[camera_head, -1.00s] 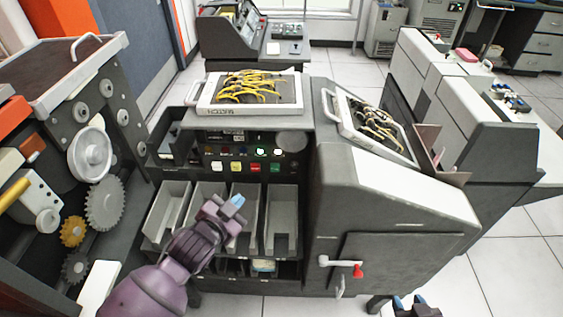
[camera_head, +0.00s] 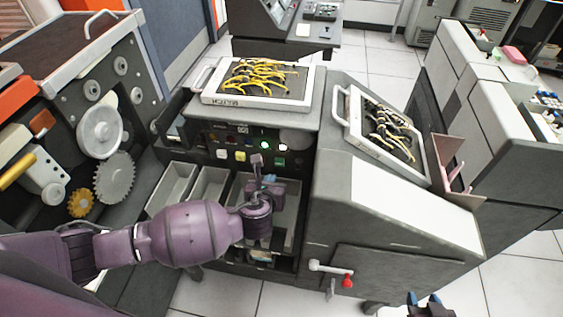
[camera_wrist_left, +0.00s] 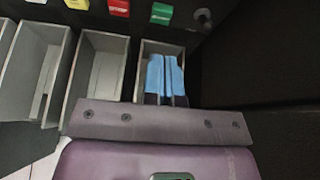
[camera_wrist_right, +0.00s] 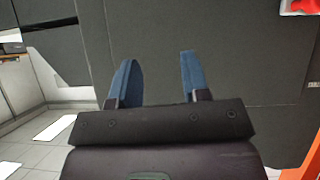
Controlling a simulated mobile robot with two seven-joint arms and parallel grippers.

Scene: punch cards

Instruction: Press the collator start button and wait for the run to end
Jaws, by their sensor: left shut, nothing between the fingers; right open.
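The grey collator (camera_head: 385,205) stands in the middle, with a dark control panel on its front. The panel has a white button (camera_head: 221,154), a yellow button (camera_head: 239,156), a red button (camera_wrist_left: 119,7) and a green button (camera_head: 280,161); the green one also shows in the left wrist view (camera_wrist_left: 161,13). My left gripper (camera_head: 268,184) is shut and empty, in front of the pockets below the green button. Its blue fingertips (camera_wrist_left: 165,75) look apart from the button. My right gripper (camera_head: 428,299) is open and empty, low before the collator's grey side (camera_wrist_right: 230,60).
Card pockets (camera_head: 172,186) lie under the panel. A tray with yellow bands (camera_head: 211,97) and a second tray (camera_head: 354,117) rest on top. A geared machine (camera_head: 140,85) stands at left.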

